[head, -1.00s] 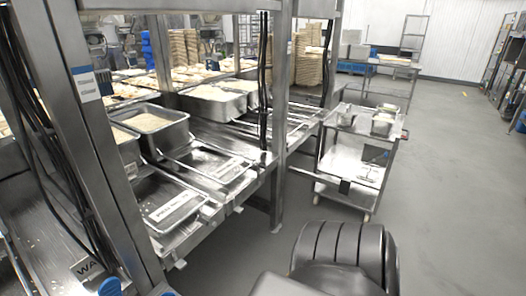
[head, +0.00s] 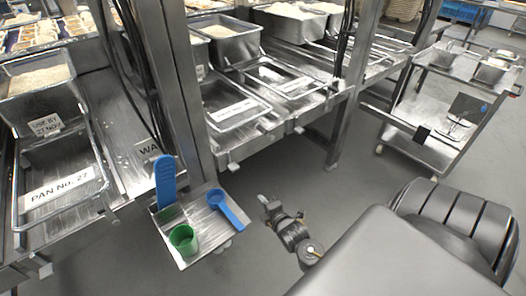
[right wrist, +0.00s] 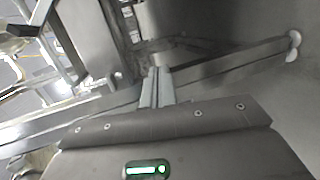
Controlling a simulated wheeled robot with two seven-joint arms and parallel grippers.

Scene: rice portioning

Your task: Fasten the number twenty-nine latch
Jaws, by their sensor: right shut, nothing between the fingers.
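No label reading twenty-nine can be made out. In the head view, small pale latch tabs stick out at the front of the pan rack, one below the middle pan (head: 233,167) and one further right (head: 299,130). Which is number twenty-nine I cannot tell. The middle pan (head: 222,92) has a white label too small to read; the pan at left (head: 22,205) reads "PAN No. 27". My right gripper (head: 264,201) is shut and empty, over the floor in front of the rack. In the right wrist view its fingers (right wrist: 156,88) are together near a metal bar (right wrist: 225,68). My left gripper is out of view.
A small metal tray (head: 200,243) juts from the rack with a green cup (head: 183,240), a blue scoop (head: 228,208) and a blue paddle (head: 165,182). Upright posts (head: 178,90) stand at the rack front. A steel trolley (head: 432,110) is at right. Floor between is clear.

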